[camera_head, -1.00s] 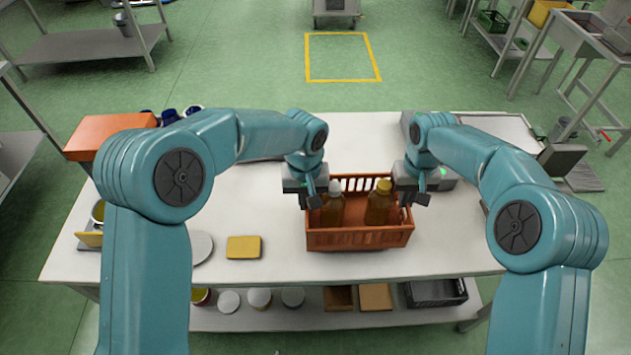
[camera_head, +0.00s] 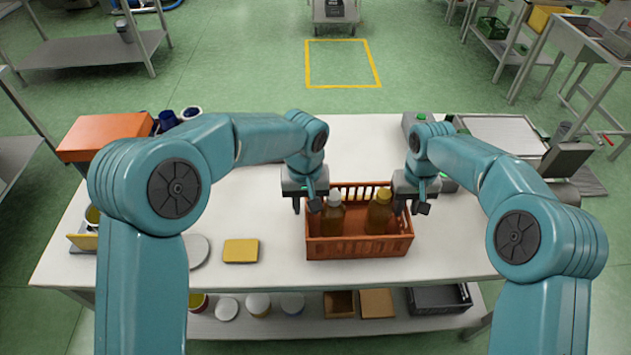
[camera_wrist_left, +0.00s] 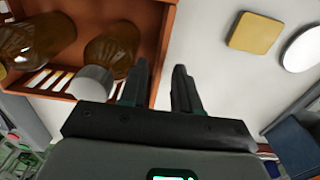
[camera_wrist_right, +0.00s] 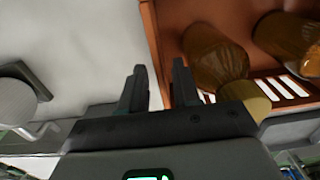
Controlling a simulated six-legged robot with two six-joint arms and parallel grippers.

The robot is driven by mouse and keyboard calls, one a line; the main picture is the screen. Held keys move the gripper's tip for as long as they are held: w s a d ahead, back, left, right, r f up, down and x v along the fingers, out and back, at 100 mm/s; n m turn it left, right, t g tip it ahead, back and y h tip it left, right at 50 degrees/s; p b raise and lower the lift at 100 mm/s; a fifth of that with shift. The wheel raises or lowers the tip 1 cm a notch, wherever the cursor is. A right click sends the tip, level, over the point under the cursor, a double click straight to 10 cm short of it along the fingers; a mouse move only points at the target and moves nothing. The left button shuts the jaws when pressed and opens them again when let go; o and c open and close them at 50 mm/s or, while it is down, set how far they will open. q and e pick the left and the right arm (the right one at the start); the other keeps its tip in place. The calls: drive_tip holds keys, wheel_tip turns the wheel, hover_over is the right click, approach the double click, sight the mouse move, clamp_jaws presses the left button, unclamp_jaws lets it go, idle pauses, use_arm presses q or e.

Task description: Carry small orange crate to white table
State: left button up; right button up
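The small orange crate (camera_head: 358,246) stands on the white-topped table (camera_head: 265,200) near its front edge. It holds two amber bottles, one with a white cap (camera_head: 332,216) and one with a yellow cap (camera_head: 379,212). My left gripper (camera_head: 306,204) is open at the crate's left end; in the left wrist view its fingers (camera_wrist_left: 158,88) lie either side of the crate's end wall. My right gripper (camera_head: 412,205) is open at the right end; in the right wrist view its fingers (camera_wrist_right: 160,85) also lie either side of the wall. I cannot tell how deep the fingers reach.
A yellow block (camera_head: 241,250) and a white round plate (camera_head: 195,250) lie left of the crate. An orange box (camera_head: 104,136) is at the back left, a grey machine with a tray (camera_head: 497,130) at the back right. Green floor lies open beyond, with a yellow outlined rectangle (camera_head: 342,63).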

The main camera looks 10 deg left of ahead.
drive_tip(key=shift+r, duration=0.15)
use_arm(q)
wheel_tip(320, 180, up, 10)
drive_tip(key=shift+r, duration=0.15)
use_arm(e)
wheel_tip(320, 180, up, 12)
use_arm(q)
drive_tip(key=shift+s, duration=0.1)
idle(0.5)
